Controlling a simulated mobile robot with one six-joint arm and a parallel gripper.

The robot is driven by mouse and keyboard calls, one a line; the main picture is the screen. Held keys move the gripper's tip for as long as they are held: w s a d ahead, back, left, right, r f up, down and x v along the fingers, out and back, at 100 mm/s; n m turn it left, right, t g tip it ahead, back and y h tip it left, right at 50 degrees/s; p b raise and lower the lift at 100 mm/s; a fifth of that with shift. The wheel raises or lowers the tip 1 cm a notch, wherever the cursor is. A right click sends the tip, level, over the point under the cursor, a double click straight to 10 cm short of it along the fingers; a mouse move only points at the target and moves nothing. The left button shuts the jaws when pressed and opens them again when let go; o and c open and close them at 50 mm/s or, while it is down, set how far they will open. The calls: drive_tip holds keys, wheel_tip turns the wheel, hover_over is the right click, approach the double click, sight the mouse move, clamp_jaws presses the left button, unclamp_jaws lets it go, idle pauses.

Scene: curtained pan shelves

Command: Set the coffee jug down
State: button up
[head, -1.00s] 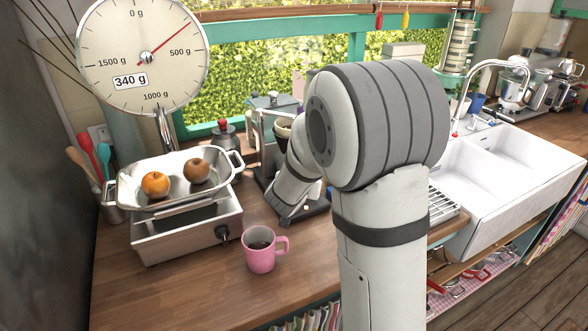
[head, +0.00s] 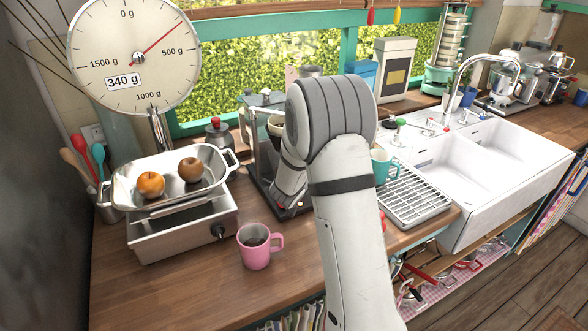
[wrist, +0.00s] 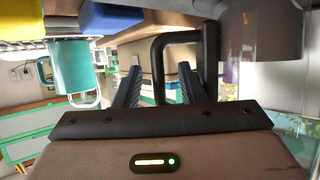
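The coffee jug (wrist: 262,35) is dark and shows in part at the upper right of the wrist view. Its black angled handle (wrist: 158,72) stands between the two fingers of my gripper (wrist: 160,68). A gap shows on each side of the handle, so the gripper looks open around it. In the head view my arm hides the gripper and most of the jug's area, beside the coffee maker (head: 262,99). I cannot tell what the jug rests on.
A pink mug (head: 254,254) with dark liquid stands on the counter, left of my arm. A scale pan (head: 122,190) holds fruit. A teal mug (head: 380,165) stands at the drying rack (head: 418,205) by the white sink (head: 500,200).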

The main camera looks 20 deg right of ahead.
drive_tip(key=shift+c, duration=0.6)
clamp_jaws()
